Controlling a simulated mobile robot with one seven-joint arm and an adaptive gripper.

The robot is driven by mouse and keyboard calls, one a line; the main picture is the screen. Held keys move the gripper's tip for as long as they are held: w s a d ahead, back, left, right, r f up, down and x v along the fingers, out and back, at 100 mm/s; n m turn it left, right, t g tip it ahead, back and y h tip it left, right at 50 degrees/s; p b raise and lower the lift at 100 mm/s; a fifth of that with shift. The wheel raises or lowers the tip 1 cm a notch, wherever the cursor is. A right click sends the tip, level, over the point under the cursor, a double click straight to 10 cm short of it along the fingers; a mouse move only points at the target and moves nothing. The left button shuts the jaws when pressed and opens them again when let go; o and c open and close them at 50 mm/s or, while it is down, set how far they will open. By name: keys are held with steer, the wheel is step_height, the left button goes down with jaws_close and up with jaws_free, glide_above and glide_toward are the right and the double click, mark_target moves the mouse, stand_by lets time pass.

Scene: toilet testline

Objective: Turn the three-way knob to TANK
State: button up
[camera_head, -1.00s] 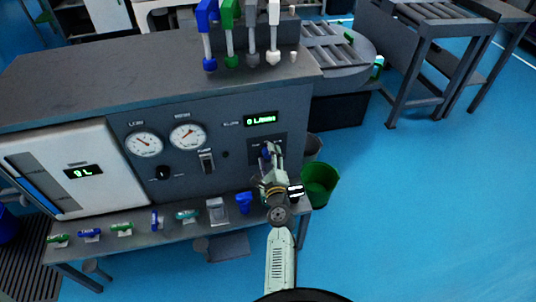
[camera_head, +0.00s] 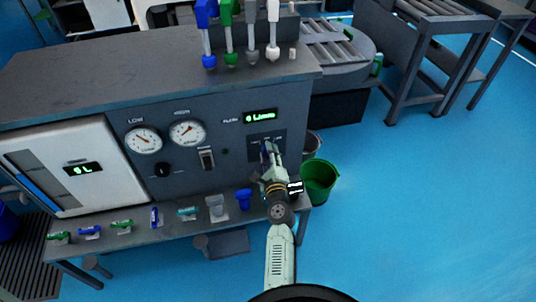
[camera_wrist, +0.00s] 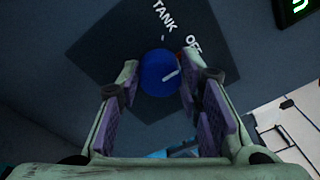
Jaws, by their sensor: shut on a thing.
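The three-way knob (camera_wrist: 158,72) is round and blue with a short white mark, on a dark square plate on the panel. In the wrist view, the mark lies on the knob's right side and slants up to the right. The TANK label (camera_wrist: 164,17) is above the knob and the OFF label (camera_wrist: 193,43) is to its upper right; another label below is mostly hidden. My gripper (camera_wrist: 160,80) has one finger on each side of the knob and is shut on it. In the head view, my gripper (camera_head: 267,150) covers most of the knob.
The panel has two gauges (camera_head: 166,137), a switch (camera_head: 206,158) and a green flow display (camera_head: 260,116). Below, a shelf (camera_head: 180,225) holds several small fittings and cups. A green bucket (camera_head: 318,180) stands right of my arm. The blue floor further right is clear.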

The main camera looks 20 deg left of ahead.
steer(key=shift+f+b, duration=0.1)
steer(key=shift+b, duration=0.2)
steer(key=shift+f+n+y+b, duration=0.15)
steer(key=shift+n+y+b, duration=0.25)
steer(key=shift+n+b, duration=4.6)
steer(key=o, duration=1.2)
steer(key=shift+c, duration=0.2)
